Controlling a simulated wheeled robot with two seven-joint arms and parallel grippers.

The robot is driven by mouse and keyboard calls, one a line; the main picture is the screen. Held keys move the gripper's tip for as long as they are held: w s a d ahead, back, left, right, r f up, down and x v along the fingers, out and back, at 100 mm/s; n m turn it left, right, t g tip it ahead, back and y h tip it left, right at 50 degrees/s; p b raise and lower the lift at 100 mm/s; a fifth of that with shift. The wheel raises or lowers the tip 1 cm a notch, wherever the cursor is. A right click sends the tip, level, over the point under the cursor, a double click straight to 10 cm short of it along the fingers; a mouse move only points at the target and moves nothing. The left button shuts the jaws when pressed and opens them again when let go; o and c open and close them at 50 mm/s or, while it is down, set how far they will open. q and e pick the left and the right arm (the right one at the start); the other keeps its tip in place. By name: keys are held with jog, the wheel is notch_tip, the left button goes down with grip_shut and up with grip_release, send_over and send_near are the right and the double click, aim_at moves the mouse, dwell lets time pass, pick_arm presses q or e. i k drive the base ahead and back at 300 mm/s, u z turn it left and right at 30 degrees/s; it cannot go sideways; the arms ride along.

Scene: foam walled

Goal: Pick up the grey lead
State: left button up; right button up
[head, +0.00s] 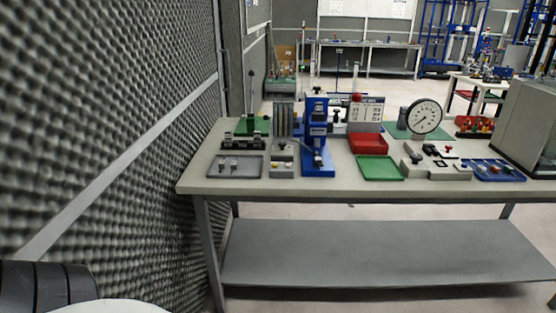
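I cannot pick out the grey lead for sure at this distance. The workbench (300,190) stands ahead of me with many small parts on it. On its right half is a group of small grey and black pieces (437,163), with a small red piece at its edge. A grey tray (235,167) at the bench's left end holds a few small light pieces. Neither gripper is in view. Only a dark, ribbed part and a white, rounded part of my own body show at the bottom left.
A blue press (317,140) stands mid-bench. Beside it are a red bin (368,144), a green tray (379,167), a round dial gauge (424,116) and a blue tray (491,170). A grey box (527,115) stands at the right. A foam wall (110,110) runs close along the left.

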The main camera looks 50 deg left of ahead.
aim_at(318, 160)
jog(key=u, duration=2)
